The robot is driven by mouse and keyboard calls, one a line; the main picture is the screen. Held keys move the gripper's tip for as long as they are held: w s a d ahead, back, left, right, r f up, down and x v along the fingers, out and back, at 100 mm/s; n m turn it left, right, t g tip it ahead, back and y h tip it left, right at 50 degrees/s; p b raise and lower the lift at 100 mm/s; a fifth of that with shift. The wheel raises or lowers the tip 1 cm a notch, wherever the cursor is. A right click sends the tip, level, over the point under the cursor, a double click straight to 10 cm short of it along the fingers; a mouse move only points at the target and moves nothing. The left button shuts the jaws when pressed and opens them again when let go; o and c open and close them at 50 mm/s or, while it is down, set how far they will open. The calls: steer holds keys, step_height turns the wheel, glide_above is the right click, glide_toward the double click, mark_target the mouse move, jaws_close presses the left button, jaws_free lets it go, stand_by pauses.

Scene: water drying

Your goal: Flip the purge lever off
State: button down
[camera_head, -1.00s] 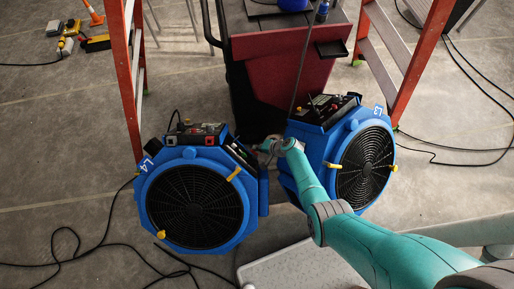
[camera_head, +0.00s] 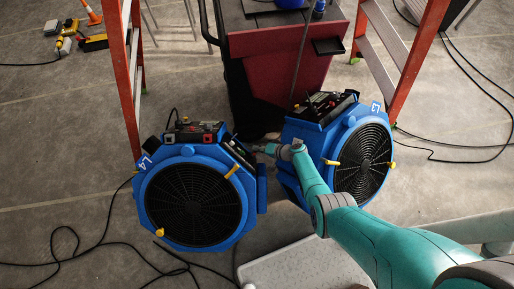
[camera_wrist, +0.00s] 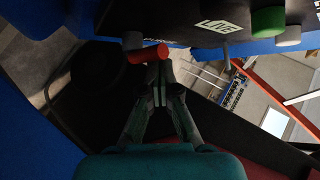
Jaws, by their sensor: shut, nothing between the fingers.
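A red cylindrical handle (camera_wrist: 148,53), which may be the purge lever, sticks out below a dark panel (camera_wrist: 180,20) in the wrist view. My gripper (camera_wrist: 160,72) is shut and empty, its fingertips just below the handle's right part. I cannot tell whether they touch it. In the head view, my gripper (camera_head: 255,148) is small and dark between two blue fan units, close to the side panel of the unit marked L4 (camera_head: 150,205). The lever cannot be made out there.
The blue unit marked L3 (camera_head: 305,180) stands at the right of my gripper. Green (camera_wrist: 268,22) and grey (camera_wrist: 288,37) knobs sit on the panel. A dark red cart (camera_head: 285,70) and orange ladders (camera_head: 410,75) stand behind. Black cables (camera_head: 75,245) lie on the floor.

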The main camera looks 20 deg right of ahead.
steer(key=shift+r, duration=0.8)
steer(key=v, duration=1.2)
stand_by(0.7)
steer(key=shift+a, duration=0.1)
